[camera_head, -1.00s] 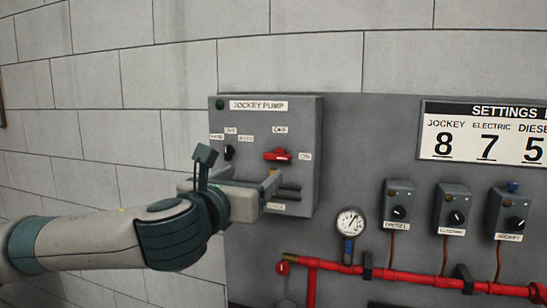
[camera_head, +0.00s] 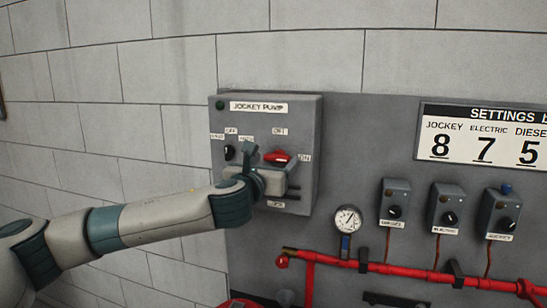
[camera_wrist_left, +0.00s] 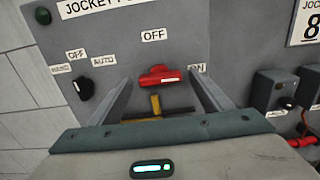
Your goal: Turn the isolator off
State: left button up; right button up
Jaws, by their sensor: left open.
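The isolator is a red rotary handle (camera_head: 277,156) on the grey jockey pump panel (camera_head: 305,130). It lies roughly level, with an OFF label (camera_head: 279,131) above it and an ON label (camera_head: 305,158) to its right. My left gripper (camera_head: 275,174) is just in front of and slightly below the handle in the head view, partly covering the panel. In the left wrist view the open fingers (camera_wrist_left: 163,82) stand either side of the red handle (camera_wrist_left: 160,75), with no visible contact. A yellow T-shaped piece (camera_wrist_left: 155,104) shows below the handle. My right gripper is not in view.
A black selector knob (camera_wrist_left: 84,87) sits left of the handle. A pressure gauge (camera_head: 347,218), several small switch boxes (camera_head: 395,200) and red pipes (camera_head: 400,270) are to the right and below. A settings board (camera_head: 485,135) hangs upper right. The block wall at left is clear.

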pick_arm(q)
jog(key=shift+w, duration=0.1)
jog(key=shift+c, duration=0.3)
jog(key=c, duration=1)
jog(key=shift+f+n+b, duration=0.1)
jog(key=shift+n+b, duration=0.2)
jog(key=shift+n, duration=0.1)
jog(key=n+b, duration=0.1)
jog(key=n, duration=0.1)
jog(key=shift+d+n, duration=0.1)
jog(key=shift+n, duration=0.2)
jog(key=n+b, duration=0.2)
jog(key=n, duration=0.3)
jog(key=shift+b, duration=0.35)
jog(key=n+b, duration=0.1)
jog(key=n, duration=0.4)
jog(key=n+b, duration=0.1)
jog(key=n, duration=0.3)
jog(key=shift+n, duration=0.3)
